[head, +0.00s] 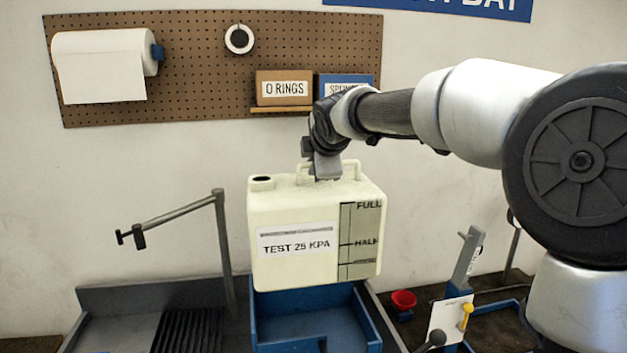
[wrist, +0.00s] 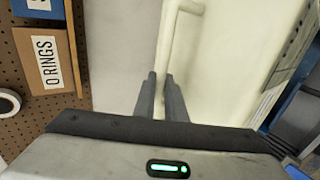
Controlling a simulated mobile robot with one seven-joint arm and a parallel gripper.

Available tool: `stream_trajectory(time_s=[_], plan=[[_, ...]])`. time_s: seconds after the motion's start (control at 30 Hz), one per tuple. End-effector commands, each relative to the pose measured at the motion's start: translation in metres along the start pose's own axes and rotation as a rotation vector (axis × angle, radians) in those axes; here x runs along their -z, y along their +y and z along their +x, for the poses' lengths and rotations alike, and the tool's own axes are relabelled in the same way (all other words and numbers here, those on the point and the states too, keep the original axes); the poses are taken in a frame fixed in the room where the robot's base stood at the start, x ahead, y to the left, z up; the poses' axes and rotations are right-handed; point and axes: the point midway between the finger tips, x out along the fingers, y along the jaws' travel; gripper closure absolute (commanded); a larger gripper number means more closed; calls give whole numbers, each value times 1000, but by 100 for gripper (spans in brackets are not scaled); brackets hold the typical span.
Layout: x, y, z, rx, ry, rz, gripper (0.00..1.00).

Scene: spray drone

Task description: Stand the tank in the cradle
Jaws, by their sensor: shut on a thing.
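The tank (head: 290,215) is a cream block with a handle on top, a dark opening at its top left, a "TEST 25 KPA" label and a level strip on its front. My gripper (head: 325,172) is shut on the tank's handle and holds the tank close to upright. In the wrist view my gripper's fingers (wrist: 162,95) close around the handle (wrist: 176,35). A blue open-topped frame (head: 310,328), which looks like the cradle, is below the tank. The tank hides its back part, so I cannot tell whether they touch.
A grey tray (head: 150,295) and a post with a side arm (head: 218,240) stand left of the tank. A red cup (head: 403,300) and a blue stand with a white card (head: 452,315) are at right. A pegboard (head: 200,60) with boxes is behind.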

Motion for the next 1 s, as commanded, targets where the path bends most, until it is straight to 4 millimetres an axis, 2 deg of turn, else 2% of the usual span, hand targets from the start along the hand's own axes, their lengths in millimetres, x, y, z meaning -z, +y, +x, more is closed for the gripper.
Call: stream_trajectory(time_s=[0.7, 0.83, 1.0], plan=[[2, -136, 92, -6, 4, -4, 100], [2, -158, 107, -6, 4, -2, 100], [2, -174, 118, -8, 4, -2, 100]])
